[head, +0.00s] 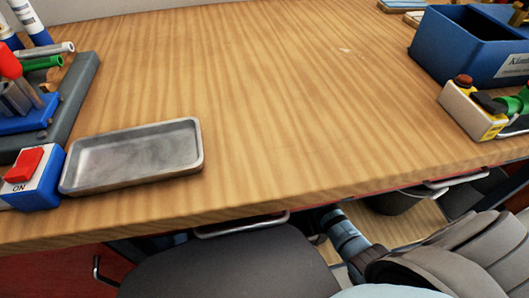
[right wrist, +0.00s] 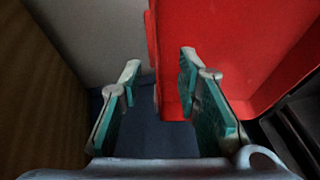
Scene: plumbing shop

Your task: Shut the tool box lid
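In the right wrist view, a large red panel (right wrist: 235,35), which looks like part of the tool box, fills the upper right. Whether it is the lid or a wall, I cannot tell. My right gripper (right wrist: 160,78) is open, its green-padded fingers spread apart. The red panel's left edge appears between the fingertips and runs behind the right finger; I cannot tell whether they touch. Nothing is visibly clamped. The tool box is not clearly identifiable in the head view. My left gripper is in neither view.
The wooden workbench (head: 270,110) has a clear middle. A metal tray (head: 135,155) and a blue box with a red ON switch (head: 35,185) are at its left. A blue bin (head: 455,50) and a yellow-sided device (head: 470,110) are at the right. A dark seat (head: 235,262) is below the front edge.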

